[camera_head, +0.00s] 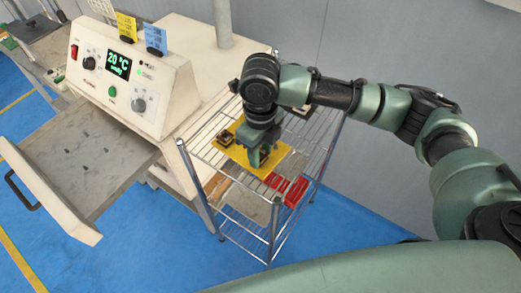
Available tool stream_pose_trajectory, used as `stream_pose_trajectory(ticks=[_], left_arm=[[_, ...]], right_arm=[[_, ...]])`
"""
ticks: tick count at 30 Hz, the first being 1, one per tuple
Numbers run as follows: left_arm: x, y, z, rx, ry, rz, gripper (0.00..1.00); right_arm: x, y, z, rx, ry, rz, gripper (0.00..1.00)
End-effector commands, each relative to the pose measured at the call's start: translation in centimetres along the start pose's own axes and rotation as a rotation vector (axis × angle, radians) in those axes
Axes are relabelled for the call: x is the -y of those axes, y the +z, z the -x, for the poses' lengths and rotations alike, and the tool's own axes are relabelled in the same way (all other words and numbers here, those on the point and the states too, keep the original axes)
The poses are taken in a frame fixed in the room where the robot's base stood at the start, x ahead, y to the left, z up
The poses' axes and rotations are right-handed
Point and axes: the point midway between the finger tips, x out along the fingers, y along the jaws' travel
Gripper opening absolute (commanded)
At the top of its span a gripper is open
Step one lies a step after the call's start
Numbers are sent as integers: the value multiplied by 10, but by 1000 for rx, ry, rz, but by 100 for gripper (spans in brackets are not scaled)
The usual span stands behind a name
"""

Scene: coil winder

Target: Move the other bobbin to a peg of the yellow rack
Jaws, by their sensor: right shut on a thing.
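The yellow rack (270,178) lies flat on the top shelf of a wire cart. A dark bobbin (226,138) sits at the rack's left side. My right gripper (259,160) points down over the middle of the rack, to the right of that bobbin. It is shut on the other bobbin, which is mostly hidden by the fingers and wrist. I cannot tell whether the held bobbin touches a peg. The rack's pegs are hard to make out. My left gripper is not in view.
The wire cart (270,240) also holds red pieces (290,191). To its left stands a white machine (130,78) with a lit display. Its open drawer (75,165) has several small pegs and juts out over the blue floor. A grey wall is behind.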

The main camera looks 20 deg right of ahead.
Motion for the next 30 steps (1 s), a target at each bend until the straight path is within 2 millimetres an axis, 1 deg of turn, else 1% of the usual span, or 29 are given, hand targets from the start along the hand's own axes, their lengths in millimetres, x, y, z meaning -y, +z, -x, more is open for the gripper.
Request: stream_pose_trajectory(ticks=[16,30], left_arm=[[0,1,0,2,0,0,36],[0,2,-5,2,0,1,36]], right_arm=[[0,0,-1,0,0,0,0],[0,0,-15,0,0,0,0]])
